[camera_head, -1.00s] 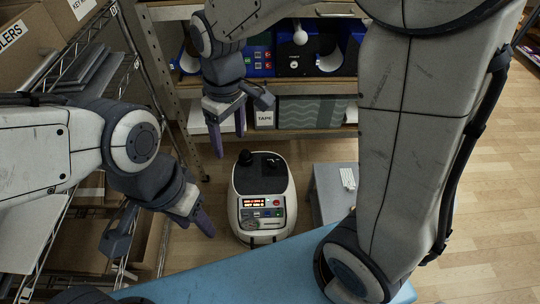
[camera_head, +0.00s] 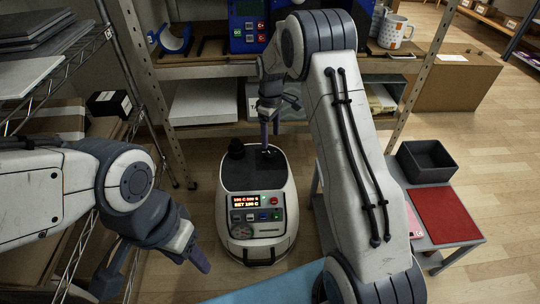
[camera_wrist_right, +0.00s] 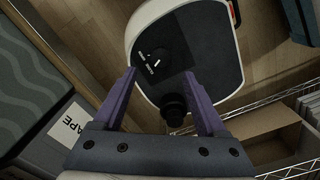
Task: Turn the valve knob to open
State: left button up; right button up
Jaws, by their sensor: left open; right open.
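A white machine (camera_head: 228,207) with a dark top stands on the floor in the middle of the head view. A tall black knob (camera_head: 237,149) rises at the back left of its top; it also shows in the right wrist view (camera_wrist_right: 174,109). Beside it in the wrist view is a flat black dial (camera_wrist_right: 157,66) with small white marks. I cannot tell for sure which is the valve knob. My right gripper (camera_head: 271,138) is open and empty over the back of the top, with its fingers (camera_wrist_right: 160,74) spread toward both. My left gripper (camera_head: 155,272) is open and empty, left of the machine.
A shelf rack (camera_head: 215,70) stands behind the machine, with a spotted mug (camera_head: 396,31) on its upper right. A grey side table (camera_head: 450,232) with a black bin (camera_head: 426,161) and red mat (camera_head: 448,214) is to the right. Wire shelving (camera_head: 75,62) stands left.

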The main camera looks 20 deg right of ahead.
aim_at(270, 154)
notch_tip(270, 154, down, 8)
jog(key=b, duration=0.2)
jog(key=shift+r+b, duration=0.25)
jog(key=shift+b, duration=0.05)
grip_shut()
